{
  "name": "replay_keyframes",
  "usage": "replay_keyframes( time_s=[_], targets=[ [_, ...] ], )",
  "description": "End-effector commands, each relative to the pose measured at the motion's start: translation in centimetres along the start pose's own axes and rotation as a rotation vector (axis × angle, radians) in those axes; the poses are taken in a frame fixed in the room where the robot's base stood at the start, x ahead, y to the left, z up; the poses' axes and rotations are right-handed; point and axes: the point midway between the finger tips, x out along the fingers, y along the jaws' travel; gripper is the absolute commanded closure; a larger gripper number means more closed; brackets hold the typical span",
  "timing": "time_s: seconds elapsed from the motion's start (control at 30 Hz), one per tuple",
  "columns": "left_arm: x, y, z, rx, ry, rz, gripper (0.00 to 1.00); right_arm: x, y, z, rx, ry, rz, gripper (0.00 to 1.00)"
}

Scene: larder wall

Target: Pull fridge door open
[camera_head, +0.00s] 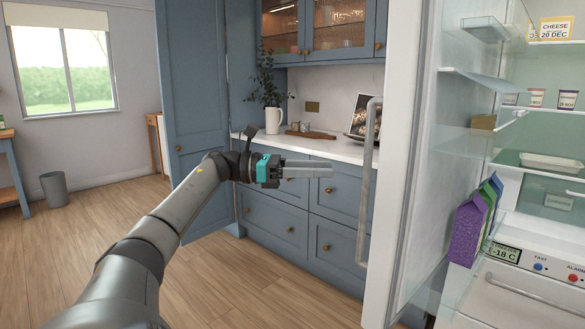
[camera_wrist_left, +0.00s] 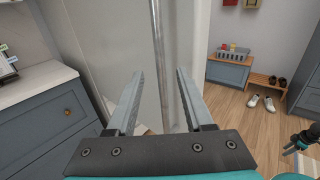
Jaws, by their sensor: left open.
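The fridge door (camera_head: 404,140) stands open in the head view, with the lit interior showing to its right. Its long grey vertical handle (camera_head: 370,185) is on the door's outer face. My left gripper (camera_head: 328,170) is open and empty, to the left of the handle and apart from it in the head view. In the left wrist view, the handle (camera_wrist_left: 158,45) runs upright between the open fingers (camera_wrist_left: 160,90), seemingly beyond their tips. A black and teal part, apparently my right gripper (camera_wrist_left: 304,140), shows at the right edge; its jaws are unclear.
Blue cabinets with a white worktop (camera_head: 340,148) stand behind my left gripper, bearing a white jug (camera_head: 274,120). Inside the fridge are a purple carton (camera_head: 467,232) and several pots. A grey bin (camera_head: 54,189) stands far left. The wooden floor between is clear.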

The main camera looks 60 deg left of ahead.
Motion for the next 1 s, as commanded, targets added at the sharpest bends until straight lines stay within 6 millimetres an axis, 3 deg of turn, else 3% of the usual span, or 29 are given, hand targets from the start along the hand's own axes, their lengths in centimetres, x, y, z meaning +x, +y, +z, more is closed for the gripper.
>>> replay_keyframes(
  time_s=[0.2,0.4,1.0],
  targets=[
    [-3.4,0.1,0.0,-0.002,0.001,0.003,0.48,1.1,0.5,0.9,-0.003,-0.009,0.006,0.5],
    [-5.1,0.0,0.0,0.0,0.001,0.001,0.48,1.5,0.6,1.4,-0.004,-0.011,0.009,0.5],
    [-5.3,0.0,-0.1,0.0,0.002,0.0,0.48,1.6,0.6,1.4,-0.003,-0.012,0.009,0.5]
  ],
)
